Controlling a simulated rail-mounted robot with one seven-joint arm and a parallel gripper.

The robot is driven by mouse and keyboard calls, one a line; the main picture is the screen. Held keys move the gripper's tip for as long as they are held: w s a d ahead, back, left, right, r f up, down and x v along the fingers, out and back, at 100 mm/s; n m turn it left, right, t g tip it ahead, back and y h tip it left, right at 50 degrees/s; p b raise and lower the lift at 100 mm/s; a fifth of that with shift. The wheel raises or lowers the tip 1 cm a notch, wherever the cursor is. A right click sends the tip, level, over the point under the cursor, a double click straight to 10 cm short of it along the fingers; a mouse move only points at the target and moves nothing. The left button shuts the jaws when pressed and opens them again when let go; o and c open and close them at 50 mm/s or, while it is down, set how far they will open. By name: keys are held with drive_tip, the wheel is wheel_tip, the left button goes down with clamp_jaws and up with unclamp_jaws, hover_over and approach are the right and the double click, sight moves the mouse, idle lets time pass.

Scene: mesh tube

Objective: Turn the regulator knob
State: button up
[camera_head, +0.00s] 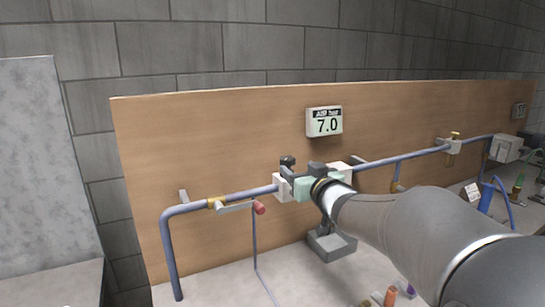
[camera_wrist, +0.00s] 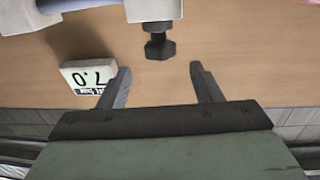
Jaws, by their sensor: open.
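The regulator knob (camera_wrist: 159,45) is small, black and faceted. It sticks out on a short stem from a white block, the regulator body (camera_wrist: 153,9), at the top of the wrist view. In the head view the knob (camera_head: 288,161) stands on top of the white block on the blue pipe, just left of my gripper (camera_head: 306,171). In the wrist view my gripper (camera_wrist: 160,79) is open and empty. The knob lies ahead of the gap between its two dark fingers, roughly centred and not between them. My arm hides part of the regulator in the head view.
A display (camera_head: 325,121) reading 7.0 hangs on the wooden board (camera_head: 220,130) above the pipe. A red-tipped valve handle (camera_head: 258,208) is left of the regulator. A grey block (camera_head: 332,246) is below it. Several more fittings and a blue cylinder (camera_head: 487,197) are at the right.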

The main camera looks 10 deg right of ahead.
sight(284, 157)
drive_tip(key=p+x, duration=0.1)
drive_tip(key=x, duration=0.8)
drive_tip(key=shift+w+p, duration=0.3)
drive_tip(key=shift+w, duration=0.05)
